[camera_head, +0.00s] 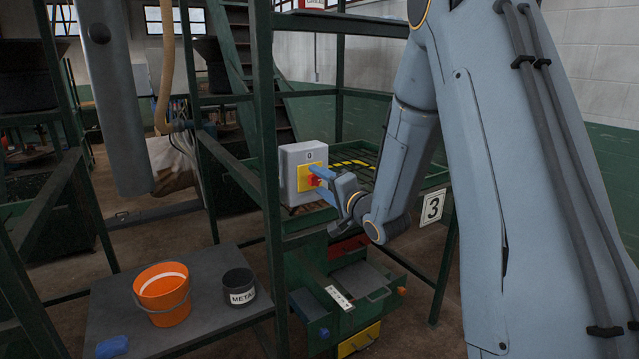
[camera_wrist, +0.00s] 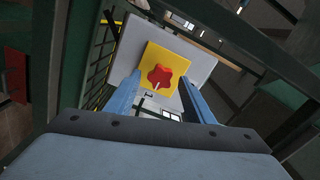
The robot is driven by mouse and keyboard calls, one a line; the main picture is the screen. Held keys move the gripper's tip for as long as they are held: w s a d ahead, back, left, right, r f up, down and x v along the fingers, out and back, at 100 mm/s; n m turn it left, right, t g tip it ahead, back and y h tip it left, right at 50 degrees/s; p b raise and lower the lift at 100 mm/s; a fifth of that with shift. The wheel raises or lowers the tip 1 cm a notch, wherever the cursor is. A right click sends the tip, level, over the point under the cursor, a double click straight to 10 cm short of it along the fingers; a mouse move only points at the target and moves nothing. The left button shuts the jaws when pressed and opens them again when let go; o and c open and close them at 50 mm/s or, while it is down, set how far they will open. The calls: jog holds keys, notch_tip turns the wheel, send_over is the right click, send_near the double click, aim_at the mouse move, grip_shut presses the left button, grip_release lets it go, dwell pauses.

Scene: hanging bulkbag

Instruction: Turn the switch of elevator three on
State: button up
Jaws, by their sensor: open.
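A grey switch box (camera_head: 290,160) is mounted on the green frame, with a yellow plate and a red knob (camera_head: 314,180). In the wrist view the red star-shaped knob (camera_wrist: 160,78) sits on the yellow plate (camera_wrist: 150,57) of the grey box (camera_wrist: 122,58). My gripper (camera_head: 322,182) is at the front of the box, and its blue fingers (camera_wrist: 158,96) are open on either side of the knob, below it in the wrist view. I cannot tell whether they touch it. A sign with the number 3 (camera_head: 432,207) hangs on the frame to the right.
An orange bucket (camera_head: 163,292), a dark "METAL" pot (camera_head: 239,288) and a blue cloth-like item (camera_head: 112,347) are on a low table (camera_head: 200,325) at left. Open drawers (camera_head: 367,284) stick out below the box. Green posts (camera_head: 267,120) stand close to it.

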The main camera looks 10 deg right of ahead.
jog(key=b+v, duration=0.2)
jog(key=v, duration=0.5)
jog(key=shift+s, duration=0.15)
jog(key=s+d+f+n+g+h, duration=0.1)
jog(key=s+f+n+g+h, duration=0.5)
jog(key=s+f+g, duration=0.45)
jog(key=s+a+f+n+g, duration=0.2)
jog(key=s, duration=0.6)
jog(key=s+a+f+n+g, duration=0.2)
jog(key=s+n+g, duration=0.1)
jog(key=s, duration=0.5)
jog(key=shift+s+f, duration=0.25)
jog(key=shift+s, duration=0.15)
jog(key=shift+a, duration=0.15)
